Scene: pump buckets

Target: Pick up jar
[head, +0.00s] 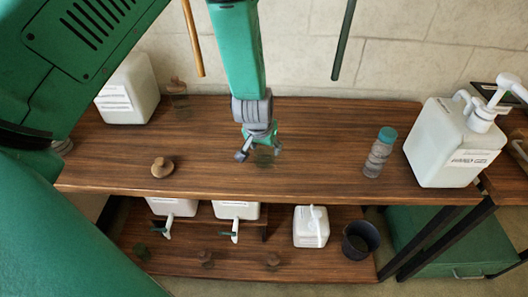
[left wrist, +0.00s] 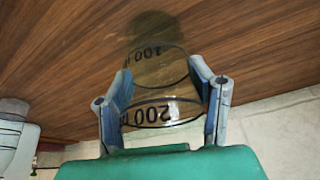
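A see-through jar with black ring marks reading 100 and 200 stands on the wooden table; it shows in the left wrist view (left wrist: 160,88) and faintly in the head view (head: 265,158). My left gripper (head: 259,153) is over it, its arm hanging from the top. In the left wrist view my left gripper's (left wrist: 160,80) fingers are spread, one on each side of the jar. They look open; whether either touches the glass I cannot tell. The jar's far end looks dark. My right gripper is not in view.
The wooden table (head: 310,130) also holds a cork-topped glass jar (head: 177,97), a round wooden stopper (head: 162,168), a turquoise-capped bottle (head: 380,153) and a white pump canister (head: 445,143). A white canister (head: 128,90) stands at the back left. Several items sit on the lower shelf (head: 230,262).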

